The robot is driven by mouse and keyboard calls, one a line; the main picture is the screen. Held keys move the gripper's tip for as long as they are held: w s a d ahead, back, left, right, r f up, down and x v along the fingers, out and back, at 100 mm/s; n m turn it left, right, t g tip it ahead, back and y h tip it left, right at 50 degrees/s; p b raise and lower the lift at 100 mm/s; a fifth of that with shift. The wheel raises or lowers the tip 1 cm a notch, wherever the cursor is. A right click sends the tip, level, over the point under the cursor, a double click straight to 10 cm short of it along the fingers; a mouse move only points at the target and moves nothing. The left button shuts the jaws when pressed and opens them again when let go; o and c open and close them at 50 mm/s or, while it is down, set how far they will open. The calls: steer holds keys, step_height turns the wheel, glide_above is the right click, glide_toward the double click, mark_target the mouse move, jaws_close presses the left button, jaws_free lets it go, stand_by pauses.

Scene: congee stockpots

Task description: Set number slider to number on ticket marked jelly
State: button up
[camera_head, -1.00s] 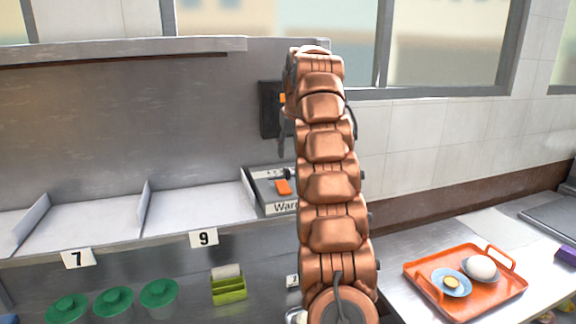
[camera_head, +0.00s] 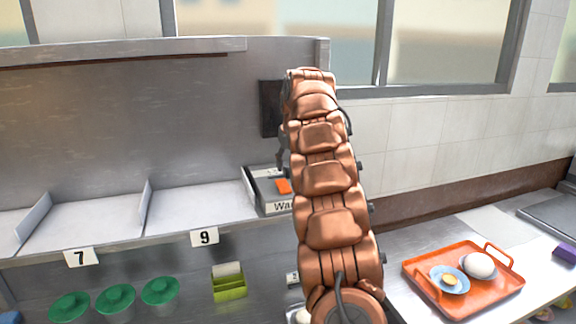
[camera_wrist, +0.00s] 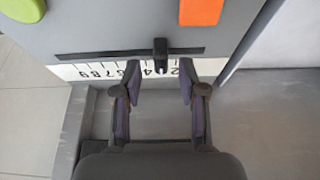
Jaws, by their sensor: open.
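In the wrist view, a black slider knob (camera_wrist: 160,56) sits in a dark slot (camera_wrist: 100,54) on a grey panel. A white number scale (camera_wrist: 105,70) runs along the slot, upside down; digits at its left and a 2 right of the knob show, others are partly hidden. My gripper (camera_wrist: 159,88) is open, its fingers either side of the knob's line, below the knob in the picture and not holding it.
An orange block (camera_wrist: 201,11) and a green block (camera_wrist: 22,9) are on the panel. Shelf labels 7 (camera_head: 81,258) and 9 (camera_head: 205,237), several green-lidded pots (camera_head: 115,298) and an orange tray (camera_head: 487,292) with food surround the box. A dark panel (camera_head: 269,108) hangs behind.

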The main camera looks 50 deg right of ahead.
steer(key=shift+x, duration=1)
steer(key=shift+c, duration=0.4)
jaws_close()
